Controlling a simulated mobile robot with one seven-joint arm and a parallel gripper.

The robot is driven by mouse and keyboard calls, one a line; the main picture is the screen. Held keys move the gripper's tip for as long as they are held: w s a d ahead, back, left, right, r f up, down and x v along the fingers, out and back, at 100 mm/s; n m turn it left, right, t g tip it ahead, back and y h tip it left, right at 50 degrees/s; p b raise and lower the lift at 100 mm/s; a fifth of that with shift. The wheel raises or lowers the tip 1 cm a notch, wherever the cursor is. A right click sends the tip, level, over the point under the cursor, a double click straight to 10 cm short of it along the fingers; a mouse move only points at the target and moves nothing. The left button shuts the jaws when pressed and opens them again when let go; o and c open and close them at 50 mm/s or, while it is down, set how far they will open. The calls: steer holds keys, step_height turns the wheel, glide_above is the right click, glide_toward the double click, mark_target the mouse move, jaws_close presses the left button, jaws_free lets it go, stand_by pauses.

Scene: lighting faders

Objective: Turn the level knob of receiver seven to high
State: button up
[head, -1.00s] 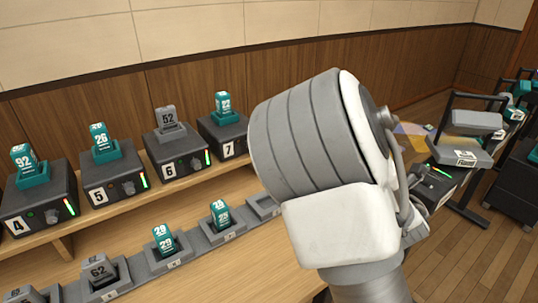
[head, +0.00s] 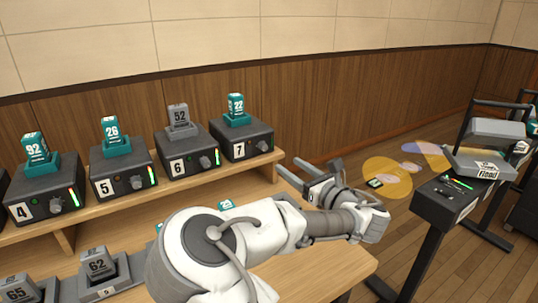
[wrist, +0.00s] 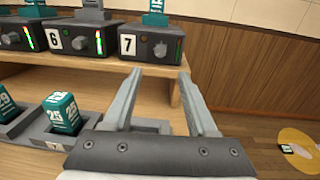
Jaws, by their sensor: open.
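Receiver seven is a dark box (head: 232,132) on the upper shelf, labelled 7, with a teal unit marked 22 docked on top. Its level knob (head: 262,146) is a small grey knob on the front face, right of the label. In the wrist view the knob (wrist: 160,51) shows just beyond and between my fingertips, apart from them. Its pointer direction is too small to read. No lit bar shows beside it. My gripper (wrist: 160,74) is open and empty, in front of the receiver. In the head view my gripper (head: 289,166) is right of the box and nearer.
Receiver six (head: 182,152) stands left of seven, with five (head: 122,168) and four (head: 48,192) beyond; all have lit bars. A lower row holds docked units, such as 62 (head: 98,264). A dark stand (head: 446,200) is at right. Wood floor shows between.

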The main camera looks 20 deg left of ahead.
mark_target(265, 148)
steer(key=b+x, duration=0.1)
steer(key=x, duration=0.9)
steer(key=shift+w+a+b, duration=0.2)
steer(key=shift+b, duration=0.2)
steer(key=shift+c, duration=0.3)
jaws_close()
